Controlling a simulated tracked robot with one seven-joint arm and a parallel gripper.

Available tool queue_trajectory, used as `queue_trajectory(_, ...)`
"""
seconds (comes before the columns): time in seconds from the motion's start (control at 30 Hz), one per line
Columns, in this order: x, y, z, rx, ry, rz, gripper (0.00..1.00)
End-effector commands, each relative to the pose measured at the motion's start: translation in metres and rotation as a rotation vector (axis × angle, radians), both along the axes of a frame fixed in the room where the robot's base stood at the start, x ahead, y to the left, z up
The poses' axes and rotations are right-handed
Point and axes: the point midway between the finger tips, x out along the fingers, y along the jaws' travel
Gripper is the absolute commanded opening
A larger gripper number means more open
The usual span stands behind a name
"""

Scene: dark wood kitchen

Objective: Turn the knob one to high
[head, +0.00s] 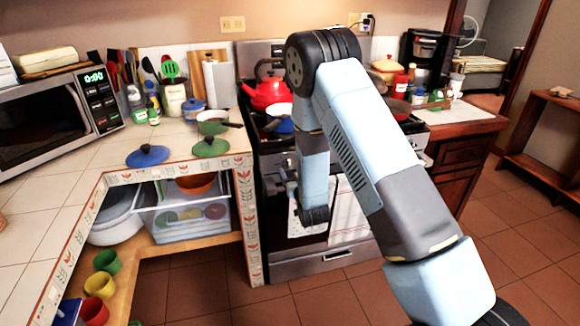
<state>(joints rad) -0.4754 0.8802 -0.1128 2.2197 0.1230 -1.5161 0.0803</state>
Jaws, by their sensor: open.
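The stove (322,262) stands at the centre, between the tiled counter and a wooden cabinet. Its front control strip is largely hidden behind my arm, and I cannot make out knob one or its setting. My gripper (287,180) is open, small in view and partly hidden by my wrist. It is in front of the upper stove front, left of the hanging towels. I cannot tell whether it touches the stove.
A red kettle (268,93) and a blue pan (282,124) are on the stovetop. Towels (348,215) hang on the oven front. The tiled counter (90,160) holds a microwave (50,115) and lids. Floor (230,305) is clear before the stove.

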Motion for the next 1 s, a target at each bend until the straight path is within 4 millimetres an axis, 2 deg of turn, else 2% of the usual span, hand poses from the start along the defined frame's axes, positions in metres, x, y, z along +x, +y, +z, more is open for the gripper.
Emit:
queue_trajectory(0.1, 0.019, 0.006, 0.000, 0.001, -0.003, 0.000, 0.75)
queue_trajectory(0.3, 0.041, 0.012, 0.000, 0.000, -0.001, 0.000, 0.75)
queue_trajectory(0.5, 0.049, 0.015, 0.000, 0.000, 0.000, 0.001, 0.75)
queue_trajectory(0.73, 0.049, 0.015, 0.000, 0.000, 0.000, 0.001, 0.75)
queue_trajectory(0.77, 0.049, 0.015, 0.000, 0.000, 0.000, 0.001, 0.74)
queue_trajectory(1.0, 0.049, 0.015, 0.000, 0.000, 0.000, 0.001, 0.51)
